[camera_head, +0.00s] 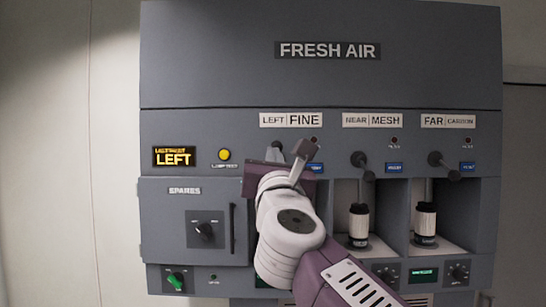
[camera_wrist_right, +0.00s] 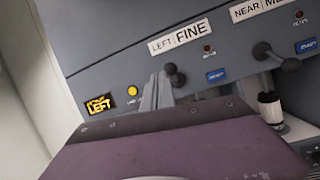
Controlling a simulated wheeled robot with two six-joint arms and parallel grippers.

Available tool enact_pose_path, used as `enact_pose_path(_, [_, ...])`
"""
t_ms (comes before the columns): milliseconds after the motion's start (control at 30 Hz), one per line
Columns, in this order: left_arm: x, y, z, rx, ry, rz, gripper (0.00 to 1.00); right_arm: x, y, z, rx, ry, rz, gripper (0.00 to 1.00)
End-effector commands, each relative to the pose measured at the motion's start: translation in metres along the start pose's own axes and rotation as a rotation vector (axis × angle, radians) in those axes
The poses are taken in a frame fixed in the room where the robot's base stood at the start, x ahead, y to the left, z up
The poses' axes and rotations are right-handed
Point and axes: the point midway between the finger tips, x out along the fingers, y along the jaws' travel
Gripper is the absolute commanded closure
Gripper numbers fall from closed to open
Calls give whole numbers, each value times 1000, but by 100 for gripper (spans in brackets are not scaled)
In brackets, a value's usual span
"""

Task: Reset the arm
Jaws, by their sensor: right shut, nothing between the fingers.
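My right gripper (camera_head: 273,154) is in front of the left bay of the grey FRESH AIR cabinet (camera_head: 230,75), with its arm coming up from the lower right. In the right wrist view its two grey fingers (camera_wrist_right: 156,88) are together with nothing between them. A dark ball knob (camera_wrist_right: 176,76) of the LEFT FINE bay shows right beside the fingertips. I cannot tell whether they touch. My purple gripper body hides most of that bay. My left gripper is not in view.
Lever knobs of the NEAR MESH bay (camera_head: 359,159) and FAR CARBON bay (camera_head: 435,158) stick out to the right. Cartridges stand in the near (camera_head: 358,222) and far (camera_head: 425,220) bays. A lit LEFT display (camera_head: 174,157), yellow button (camera_head: 224,154) and SPARES door (camera_head: 180,215) are left.

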Motion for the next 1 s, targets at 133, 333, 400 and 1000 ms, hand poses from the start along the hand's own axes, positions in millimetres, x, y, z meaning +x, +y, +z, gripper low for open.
enact_pose_path(133, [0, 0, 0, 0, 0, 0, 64, -3, 0, 3, 2, 1, 0, 100])
enact_pose_path(333, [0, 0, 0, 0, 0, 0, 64, -3, 1, 2, 2, 1, 0, 100])
enact_pose_path(400, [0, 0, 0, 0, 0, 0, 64, -3, 1, 2, 2, 2, 1, 100])
enact_pose_path(1000, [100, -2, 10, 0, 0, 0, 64, -42, -206, -319, -1022, 439, 1, 100])
